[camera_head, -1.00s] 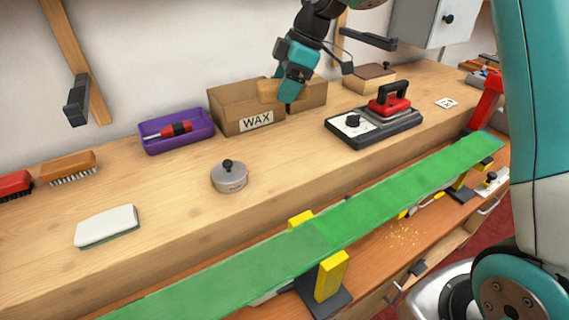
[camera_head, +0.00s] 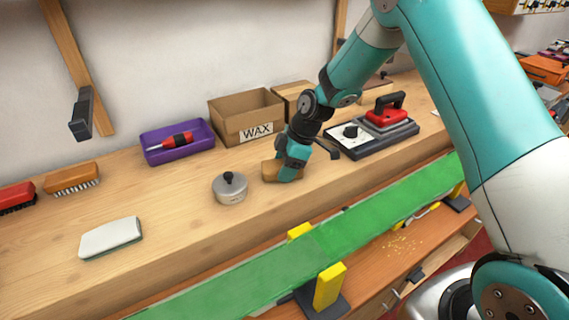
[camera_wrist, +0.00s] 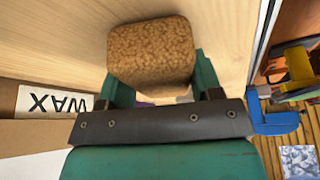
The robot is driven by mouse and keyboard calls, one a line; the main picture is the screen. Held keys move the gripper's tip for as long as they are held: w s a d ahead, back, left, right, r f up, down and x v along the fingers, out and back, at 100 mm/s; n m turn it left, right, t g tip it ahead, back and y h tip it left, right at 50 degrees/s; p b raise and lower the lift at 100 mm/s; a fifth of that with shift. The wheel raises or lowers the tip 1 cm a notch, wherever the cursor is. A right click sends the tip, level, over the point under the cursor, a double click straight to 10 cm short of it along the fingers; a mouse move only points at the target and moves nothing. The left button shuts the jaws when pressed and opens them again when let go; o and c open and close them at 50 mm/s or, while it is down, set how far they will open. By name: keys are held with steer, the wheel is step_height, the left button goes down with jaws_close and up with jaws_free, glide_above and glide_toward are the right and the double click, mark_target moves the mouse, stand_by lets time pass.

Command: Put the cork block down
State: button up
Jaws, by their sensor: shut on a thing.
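The cork block (camera_head: 270,171) is a brown, speckled block low over the wooden bench top, just right of the round grey lidded tin (camera_head: 230,187). My gripper (camera_head: 288,172) is shut on it. In the wrist view the cork block (camera_wrist: 152,55) sits between the teal fingers of my gripper (camera_wrist: 155,90), with pale bench wood around it. I cannot tell whether its underside touches the bench. Part of the block is hidden behind the fingers in the head view.
The WAX box (camera_head: 246,115) and purple tray (camera_head: 177,142) stand behind. The wax iron on its base (camera_head: 372,133) is to the right. A white pad (camera_head: 111,238) lies at left. The green ski (camera_head: 330,243) runs along the front. Bench wood between tin and pad is clear.

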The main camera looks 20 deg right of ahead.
steer(key=shift+f, duration=0.1)
steer(key=o, duration=1)
steer(key=shift+r, duration=0.2)
steer(key=b+v, duration=0.2)
steer(key=v, duration=0.9)
steer(key=shift+r, duration=0.1)
steer(key=s+a+r+m, duration=0.3)
steer(key=s+a+r, duration=0.35)
steer(key=s, duration=0.45)
steer(key=s+a+m, duration=0.1)
steer(key=s+m, duration=0.1)
steer(key=s, duration=0.4)
steer(key=s+r+m, duration=0.1)
steer(key=s+m, duration=0.1)
steer(key=s, duration=0.4)
steer(key=s+a+m, duration=0.1)
steer(key=s, duration=0.6)
steer(key=shift+s+a+r+m+g, duration=0.15)
steer(key=shift+a+r+m+g, duration=0.15)
steer(key=shift+r+m+g, duration=0.1)
